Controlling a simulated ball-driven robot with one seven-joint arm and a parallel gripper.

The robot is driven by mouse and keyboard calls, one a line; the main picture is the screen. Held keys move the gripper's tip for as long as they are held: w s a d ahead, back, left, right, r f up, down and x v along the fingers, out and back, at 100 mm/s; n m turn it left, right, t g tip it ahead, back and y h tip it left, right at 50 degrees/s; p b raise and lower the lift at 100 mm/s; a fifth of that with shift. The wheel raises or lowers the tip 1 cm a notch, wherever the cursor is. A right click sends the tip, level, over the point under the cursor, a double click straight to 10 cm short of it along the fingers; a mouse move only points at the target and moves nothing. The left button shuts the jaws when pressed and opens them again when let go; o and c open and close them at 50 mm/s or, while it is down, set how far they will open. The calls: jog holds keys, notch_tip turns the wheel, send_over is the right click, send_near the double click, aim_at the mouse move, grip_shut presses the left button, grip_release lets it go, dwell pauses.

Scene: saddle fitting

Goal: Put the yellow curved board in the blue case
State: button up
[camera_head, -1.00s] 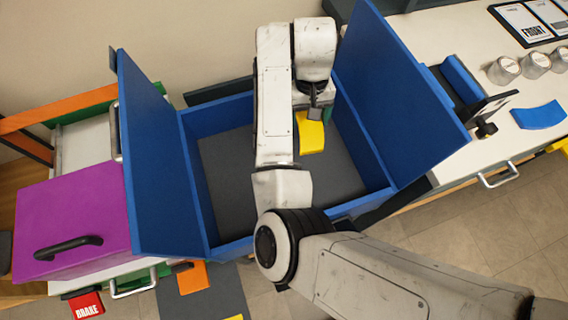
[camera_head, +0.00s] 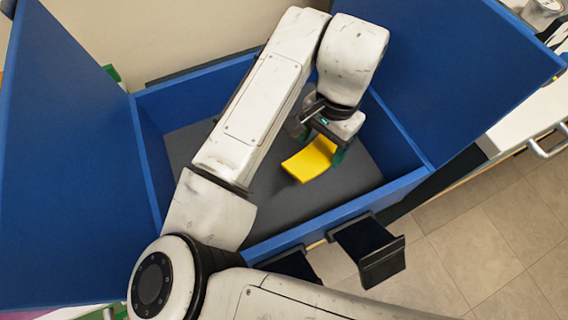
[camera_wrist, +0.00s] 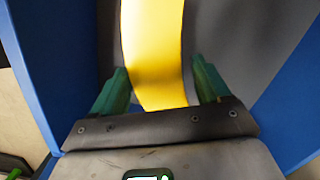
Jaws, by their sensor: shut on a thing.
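The yellow curved board (camera_head: 310,160) is inside the open blue case (camera_head: 398,190), over its dark grey floor. My gripper (camera_head: 325,140) reaches down into the case and is shut on the board. In the wrist view the yellow board (camera_wrist: 153,50) lies between the two green fingers of my gripper (camera_wrist: 163,88) and extends away from them. The blue case wall (camera_wrist: 32,75) shows at the left there. I cannot tell whether the board touches the floor of the case.
The case's two lids stand open, a left lid (camera_head: 65,160) and a right lid (camera_head: 450,70). Black bracket-like parts (camera_head: 368,245) stick out at the case's front. A white counter (camera_head: 525,115) is at the right. Free grey floor (camera_head: 375,170) shows inside the case.

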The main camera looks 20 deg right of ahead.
notch_tip(320, 180, down, 10)
jog(key=b, duration=0.3)
dwell(0.4)
jog(key=o, duration=1.1)
jog(key=shift+f, duration=0.1)
jog(key=r+p, duration=0.1)
jog(key=r, duration=0.3)
jog(key=d+r+p, duration=0.1)
jog(key=r, duration=0.3)
jog(key=r+p, duration=0.2)
jog(key=r, duration=0.2)
jog(key=shift+w+d+r, duration=0.1)
jog(key=shift+w+d, duration=0.05)
jog(key=shift+w, duration=0.1)
